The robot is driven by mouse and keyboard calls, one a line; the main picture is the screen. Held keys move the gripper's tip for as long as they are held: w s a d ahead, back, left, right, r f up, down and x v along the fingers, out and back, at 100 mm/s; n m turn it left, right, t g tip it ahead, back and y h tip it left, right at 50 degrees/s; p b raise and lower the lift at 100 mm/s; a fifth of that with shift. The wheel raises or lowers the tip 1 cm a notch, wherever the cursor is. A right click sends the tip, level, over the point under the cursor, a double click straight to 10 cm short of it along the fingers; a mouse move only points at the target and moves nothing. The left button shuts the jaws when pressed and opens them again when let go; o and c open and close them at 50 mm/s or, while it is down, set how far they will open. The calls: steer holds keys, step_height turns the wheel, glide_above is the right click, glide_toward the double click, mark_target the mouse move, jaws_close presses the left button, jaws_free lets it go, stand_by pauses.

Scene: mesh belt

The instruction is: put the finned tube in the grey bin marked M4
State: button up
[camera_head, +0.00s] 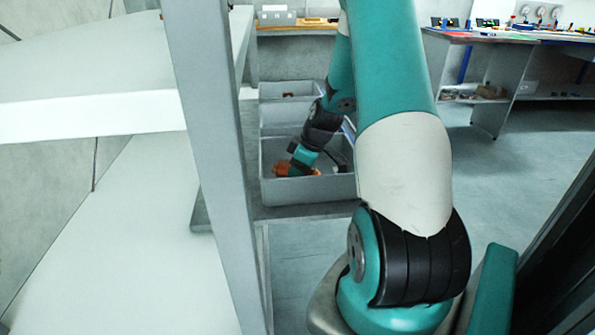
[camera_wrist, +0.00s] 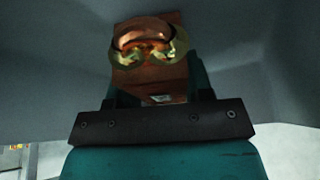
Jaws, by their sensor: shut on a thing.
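The finned tube (camera_wrist: 150,75) is a copper-brown block with a shiny copper bend and brass-coloured round parts at one end, seen close in the wrist view. My gripper (camera_wrist: 157,88) is shut on it. In the head view my gripper (camera_head: 301,163) is low inside the nearest grey bin (camera_head: 330,190), and orange-brown parts of the tube (camera_head: 282,169) show beside it. Grey bin walls surround the gripper in the wrist view. The tube's underside is hidden, so I cannot tell whether it touches the bin floor. No M4 mark is readable.
Two more grey bins, a middle one (camera_head: 280,117) and a far one (camera_head: 289,91) with something reddish inside, stand in a row behind. A grey post (camera_head: 215,150) and white surface (camera_head: 90,115) are close on the left. A workbench (camera_head: 510,38) stands back right, with open floor before it.

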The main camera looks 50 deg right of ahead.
steer(key=shift+f, duration=0.2)
steer(key=o, duration=1.1)
steer(key=shift+r, duration=0.1)
steer(key=shift+o, duration=0.2)
steer(key=shift+r, duration=0.1)
steer(key=shift+r, duration=0.35)
steer(key=p+v, duration=0.1)
steer(key=v, duration=1)
steer(key=shift+s+r+p, duration=0.2)
steer(key=shift+p, duration=0.15)
